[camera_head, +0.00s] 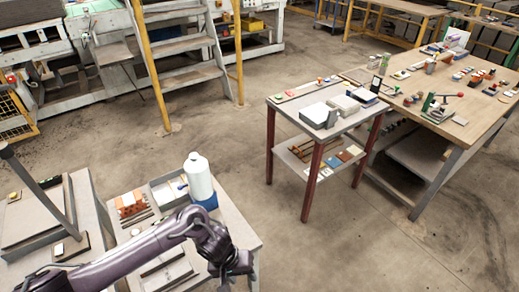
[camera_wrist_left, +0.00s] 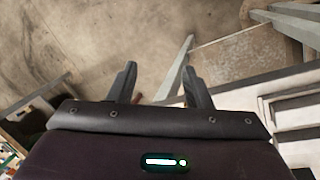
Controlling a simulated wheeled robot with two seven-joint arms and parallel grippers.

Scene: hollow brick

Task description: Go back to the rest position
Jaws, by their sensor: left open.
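My left arm comes in from the lower left of the head view over the near table (camera_head: 232,222). My left gripper (camera_head: 238,268) is at the table's right front side. In the left wrist view the two fingers of the gripper (camera_wrist_left: 158,84) stand apart with nothing between them; bare floor and pale table edges show beyond. An orange-brown hollow brick (camera_head: 131,204) sits on the near table, left of the grey tray (camera_head: 168,190), well clear of the gripper. My right gripper is not in view.
A white bottle (camera_head: 199,176) with a blue base stands on the near table behind my left arm. A red-legged table (camera_head: 284,104) with boxes and a long wooden workbench (camera_head: 463,128) stand at the right. Open concrete floor (camera_head: 330,245) lies right of the near table.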

